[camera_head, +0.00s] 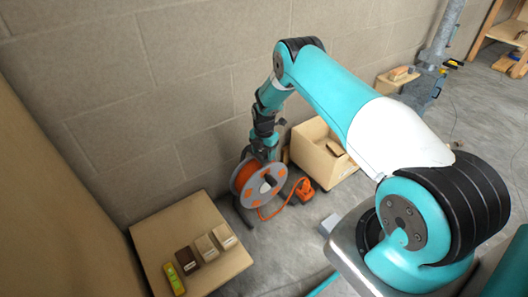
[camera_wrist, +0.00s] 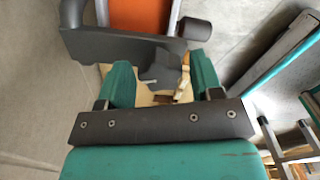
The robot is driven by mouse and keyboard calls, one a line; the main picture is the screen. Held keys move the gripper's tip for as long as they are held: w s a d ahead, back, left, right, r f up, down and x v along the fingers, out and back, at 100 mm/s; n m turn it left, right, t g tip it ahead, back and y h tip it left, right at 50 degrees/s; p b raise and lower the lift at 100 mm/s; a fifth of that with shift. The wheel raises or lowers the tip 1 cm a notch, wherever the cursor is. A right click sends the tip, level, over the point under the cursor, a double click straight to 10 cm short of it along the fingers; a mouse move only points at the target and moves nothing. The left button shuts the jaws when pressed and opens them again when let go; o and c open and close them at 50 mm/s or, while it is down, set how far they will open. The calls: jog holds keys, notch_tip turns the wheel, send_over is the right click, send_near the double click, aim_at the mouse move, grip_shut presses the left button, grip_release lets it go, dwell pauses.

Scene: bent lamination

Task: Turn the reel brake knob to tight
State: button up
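The cable reel (camera_head: 247,176), with a grey disc and orange cable, stands on the floor by the wall in the head view. In the wrist view its orange cable (camera_wrist: 141,16) shows at the top, behind a dark grey frame bar (camera_wrist: 112,45). A dark lobed knob (camera_wrist: 160,70), which looks like the brake knob, lies between the two teal fingers of my gripper (camera_wrist: 162,78). The fingers are apart, with gaps on both sides of the knob. My gripper is above the reel in the head view; its fingertips cannot be made out there. The knob's setting cannot be read.
A dark cylindrical part (camera_wrist: 197,30) sticks out close to the right finger. An open cardboard box (camera_head: 318,158) and an orange object (camera_head: 305,190) stand right of the reel. A low box top (camera_head: 215,268) with several blocks and a yellow level (camera_head: 174,279) is at lower left.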

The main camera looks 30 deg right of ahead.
jog(key=c, duration=0.7)
jog(key=shift+o, duration=0.2)
jog(key=shift+m, duration=0.4)
jog(key=m, duration=0.4)
jog(key=shift+s, duration=0.1)
jog(key=m, duration=0.4)
jog(key=shift+b, duration=0.3)
jog(key=m, duration=0.6)
jog(key=shift+s+m, duration=0.1)
jog(key=shift+m, duration=0.3)
jog(key=m, duration=0.6)
jog(key=shift+a, duration=0.15)
jog(key=shift+m, duration=0.3)
